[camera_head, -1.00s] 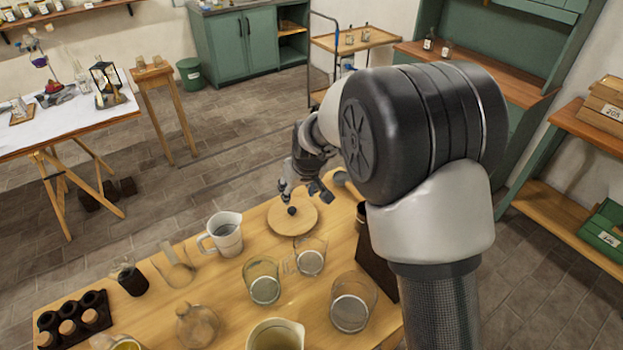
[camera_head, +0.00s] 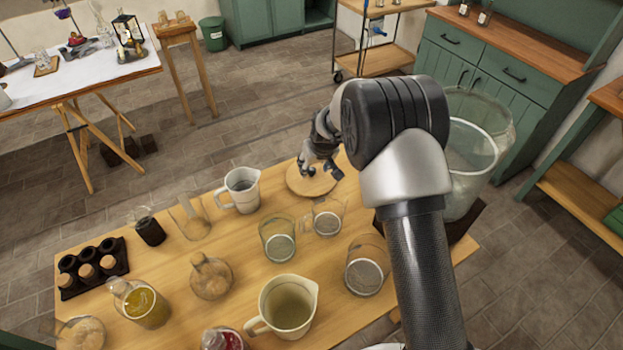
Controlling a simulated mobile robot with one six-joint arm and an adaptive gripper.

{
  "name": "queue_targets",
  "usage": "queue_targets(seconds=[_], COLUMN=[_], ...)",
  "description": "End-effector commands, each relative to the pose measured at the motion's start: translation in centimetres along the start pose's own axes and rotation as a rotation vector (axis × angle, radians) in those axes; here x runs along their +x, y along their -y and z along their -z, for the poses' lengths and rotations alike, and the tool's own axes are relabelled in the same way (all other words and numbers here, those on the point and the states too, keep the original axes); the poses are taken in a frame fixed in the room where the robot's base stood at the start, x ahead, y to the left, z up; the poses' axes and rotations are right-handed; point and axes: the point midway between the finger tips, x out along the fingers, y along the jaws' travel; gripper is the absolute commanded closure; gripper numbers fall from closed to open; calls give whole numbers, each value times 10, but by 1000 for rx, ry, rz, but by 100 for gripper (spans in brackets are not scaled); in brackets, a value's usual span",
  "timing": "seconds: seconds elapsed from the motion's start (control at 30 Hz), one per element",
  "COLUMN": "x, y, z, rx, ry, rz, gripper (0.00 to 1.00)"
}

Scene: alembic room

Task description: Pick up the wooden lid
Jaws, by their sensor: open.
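The wooden lid (camera_head: 300,187) is a round, light brown disc with a small dark knob (camera_head: 311,171). It lies at the far edge of the wooden table (camera_head: 190,270). My gripper (camera_head: 320,171) is right over the lid, with its fingers open and low around or beside the knob. I cannot tell whether a finger touches the knob. My arm hides part of the table to the right of the lid.
A white measuring jug (camera_head: 243,193) stands left of the lid. Glass beakers (camera_head: 277,243) and (camera_head: 327,219) stand in front of it. A large glass vessel (camera_head: 470,165) is behind my arm. A dark rack (camera_head: 92,268) sits at the table's left end.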

Motion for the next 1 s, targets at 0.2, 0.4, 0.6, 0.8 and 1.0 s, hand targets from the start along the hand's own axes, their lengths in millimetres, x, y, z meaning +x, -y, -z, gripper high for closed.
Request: queue_targets(seconds=[0.2, 0.4, 0.6, 0.8, 1.0], x=[36, 49, 48, 48, 48], y=[-1, -1, -1, -1, -1], z=[3, 5, 5, 5, 5], rx=[1, 1, 1, 1, 1], ry=[3, 1, 1, 2, 2], rz=[1, 0, 0, 0, 0], gripper=[52, 52, 52, 65, 79])
